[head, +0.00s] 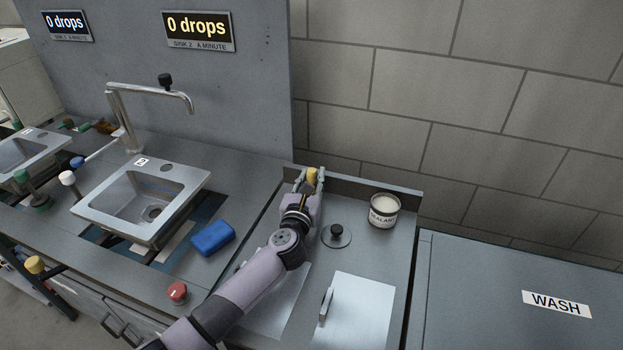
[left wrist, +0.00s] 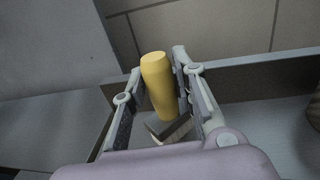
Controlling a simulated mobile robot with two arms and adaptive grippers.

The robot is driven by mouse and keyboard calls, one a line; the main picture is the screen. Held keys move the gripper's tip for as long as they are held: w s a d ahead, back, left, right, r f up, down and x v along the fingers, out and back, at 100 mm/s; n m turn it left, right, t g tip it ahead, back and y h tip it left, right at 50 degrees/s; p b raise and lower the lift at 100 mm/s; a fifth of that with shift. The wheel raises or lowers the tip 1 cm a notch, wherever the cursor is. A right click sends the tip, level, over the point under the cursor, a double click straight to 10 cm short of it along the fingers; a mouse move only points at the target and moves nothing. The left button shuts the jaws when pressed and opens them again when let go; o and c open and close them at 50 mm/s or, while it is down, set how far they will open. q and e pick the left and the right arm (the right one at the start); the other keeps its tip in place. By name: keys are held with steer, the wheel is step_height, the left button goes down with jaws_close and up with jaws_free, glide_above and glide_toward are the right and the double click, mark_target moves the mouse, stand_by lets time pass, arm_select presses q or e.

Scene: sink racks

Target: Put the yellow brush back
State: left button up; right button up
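The yellow brush (head: 312,174) stands at the back left of the grey counter section right of sink 2, close to the back ledge. In the left wrist view its yellow handle (left wrist: 158,85) is upright, with a darker base low between the fingers, partly hidden. My left gripper (head: 310,181) has its fingers on either side of the handle. In the left wrist view the fingers (left wrist: 160,92) look open, with a gap at the handle's left; the right finger is very near it. Whether it touches is unclear. My right gripper is not in view.
A labelled tin (head: 384,211) and a round black-knobbed lid (head: 336,235) are right of my left arm. A blue sponge (head: 212,238) lies beside the sink (head: 147,203). A red knob (head: 177,292) is at the front. The WASH surface (head: 500,280) looks clear on top.

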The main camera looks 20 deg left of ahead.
arm_select(q)
steer(key=shift+o, duration=1.3)
steer(key=shift+r, duration=0.2)
steer(key=s, duration=1)
steer(key=shift+s+d, duration=0.35)
steer(key=shift+d, duration=0.05)
steer(key=shift+s, duration=0.65)
